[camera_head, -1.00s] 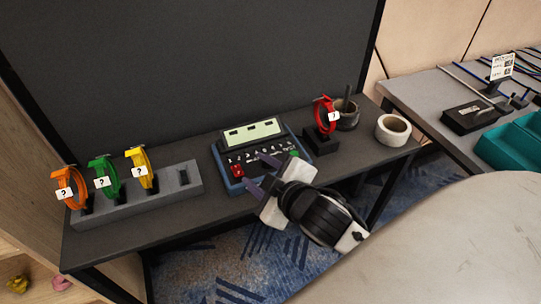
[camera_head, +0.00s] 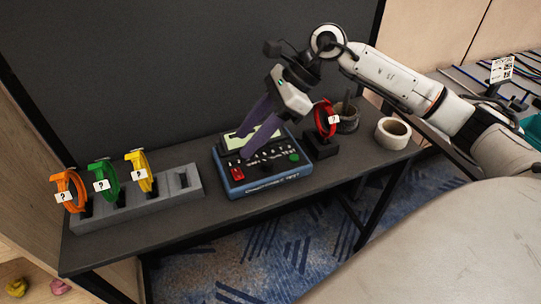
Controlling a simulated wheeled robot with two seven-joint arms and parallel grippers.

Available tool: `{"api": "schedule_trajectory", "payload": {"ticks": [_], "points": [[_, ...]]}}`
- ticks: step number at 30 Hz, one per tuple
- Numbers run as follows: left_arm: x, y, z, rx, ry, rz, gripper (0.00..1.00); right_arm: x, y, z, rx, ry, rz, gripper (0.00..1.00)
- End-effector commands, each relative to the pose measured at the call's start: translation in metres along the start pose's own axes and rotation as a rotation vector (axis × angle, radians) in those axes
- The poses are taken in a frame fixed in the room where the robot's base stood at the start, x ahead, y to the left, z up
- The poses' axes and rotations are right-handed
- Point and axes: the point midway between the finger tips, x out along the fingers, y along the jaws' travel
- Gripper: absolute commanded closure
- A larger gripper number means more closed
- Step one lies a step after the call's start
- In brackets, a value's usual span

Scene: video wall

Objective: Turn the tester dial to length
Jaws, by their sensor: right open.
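The cable tester (camera_head: 265,186) is a blue-framed box on the dark table, with a pale screen (camera_head: 234,142) at its back, a red button (camera_head: 237,173) at left and a green button (camera_head: 294,157) at right. A row of small marks and controls lies between the buttons; I cannot make out the dial or its setting. I cannot tell whether the fingertips touch the panel. My left gripper is not in view.
A grey rack (camera_head: 140,201) at left holds orange (camera_head: 66,190), green (camera_head: 103,176) and yellow (camera_head: 141,170) cable coils with "?" tags. A red coil (camera_head: 324,119) stands on a black block right of the tester.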

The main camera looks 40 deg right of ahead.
Motion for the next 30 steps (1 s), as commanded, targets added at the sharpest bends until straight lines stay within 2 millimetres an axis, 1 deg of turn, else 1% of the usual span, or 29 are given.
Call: {"api": "schedule_trajectory", "payload": {"ticks": [1, 3, 6, 8, 11, 18, 24, 27, 30], "points": [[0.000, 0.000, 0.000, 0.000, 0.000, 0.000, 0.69, -0.017, -0.010, -0.021, -0.014, 0.092, -0.019, 0.58], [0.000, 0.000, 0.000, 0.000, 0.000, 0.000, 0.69, -0.035, -0.017, -0.044, -0.023, 0.191, -0.029, 0.58], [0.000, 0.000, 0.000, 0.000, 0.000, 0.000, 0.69, -0.050, -0.021, -0.063, -0.025, 0.272, -0.033, 0.58], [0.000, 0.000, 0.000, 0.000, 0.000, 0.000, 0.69, -0.052, -0.022, -0.069, -0.025, 0.294, -0.032, 0.58], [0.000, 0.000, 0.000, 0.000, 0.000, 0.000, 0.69, -0.044, -0.022, -0.074, -0.024, 0.302, -0.029, 0.58], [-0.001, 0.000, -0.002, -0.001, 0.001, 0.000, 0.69, -0.001, -0.022, -0.085, -0.024, 0.298, -0.026, 0.58], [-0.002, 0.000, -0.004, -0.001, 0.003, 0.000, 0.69, 0.029, -0.024, -0.094, -0.024, 0.297, -0.028, 0.58], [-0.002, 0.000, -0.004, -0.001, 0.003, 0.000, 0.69, 0.038, -0.025, -0.097, -0.024, 0.297, -0.029, 0.58], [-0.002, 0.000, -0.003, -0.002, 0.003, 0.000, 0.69, 0.042, -0.025, -0.098, -0.024, 0.297, -0.031, 0.58]]}}
